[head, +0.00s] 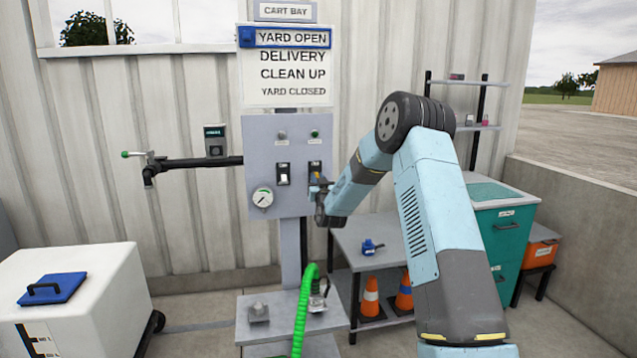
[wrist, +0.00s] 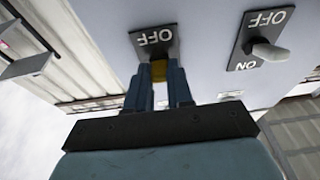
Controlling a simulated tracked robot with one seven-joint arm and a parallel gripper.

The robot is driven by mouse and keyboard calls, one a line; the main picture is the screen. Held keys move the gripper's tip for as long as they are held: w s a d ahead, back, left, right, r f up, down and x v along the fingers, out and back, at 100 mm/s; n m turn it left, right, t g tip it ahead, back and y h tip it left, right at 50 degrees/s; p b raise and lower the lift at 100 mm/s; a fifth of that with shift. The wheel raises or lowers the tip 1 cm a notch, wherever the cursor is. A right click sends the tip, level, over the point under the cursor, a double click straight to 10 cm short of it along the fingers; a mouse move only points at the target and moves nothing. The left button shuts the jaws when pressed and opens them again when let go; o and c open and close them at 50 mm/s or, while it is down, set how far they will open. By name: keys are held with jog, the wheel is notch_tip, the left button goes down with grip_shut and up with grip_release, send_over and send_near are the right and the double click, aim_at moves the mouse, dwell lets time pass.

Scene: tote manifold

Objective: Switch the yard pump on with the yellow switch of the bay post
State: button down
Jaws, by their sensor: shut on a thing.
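The bay post carries a grey panel (head: 262,150) with two dark switch plates side by side. The yellow switch (wrist: 159,71) is on the right-hand plate (head: 315,167) in the head view. My gripper (head: 318,186) is at that plate, its fingers (wrist: 160,83) shut on the yellow lever, which shows between their tips in the wrist view. The word OFF is readable on the plate; the fingers hide its other end, so I cannot tell the lever's position. A small greenish lamp (head: 315,133) sits above this switch; whether it is lit is unclear.
A pale-levered switch (head: 283,174) is close beside the yellow one and also shows in the wrist view (wrist: 268,52). A gauge (head: 263,196) is lower left. A green hose (head: 303,310) rises below the panel. A grey table (head: 375,235) stands to the right.

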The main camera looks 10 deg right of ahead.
aim_at(316, 172)
jog(key=r+g, duration=0.1)
jog(key=g, duration=0.1)
jog(key=r+g, duration=0.1)
jog(key=shift+s+g, duration=0.1)
jog(key=shift+g, duration=0.3)
jog(key=g, duration=0.1)
jog(key=r+g, duration=0.1)
jog(key=g, duration=0.1)
jog(key=shift+w+r, duration=0.1)
jog(key=shift+w, duration=0.1)
jog(key=shift+w+r+g, duration=0.15)
jog(key=shift+r+g, duration=0.15)
jog(key=shift+g, duration=0.7)
jog(key=c, duration=1)
grip_release()
jog(key=shift+f, duration=0.1)
jog(key=v, duration=1.3)
jog(key=shift+s+r, duration=0.2)
jog(key=shift+r, duration=0.05)
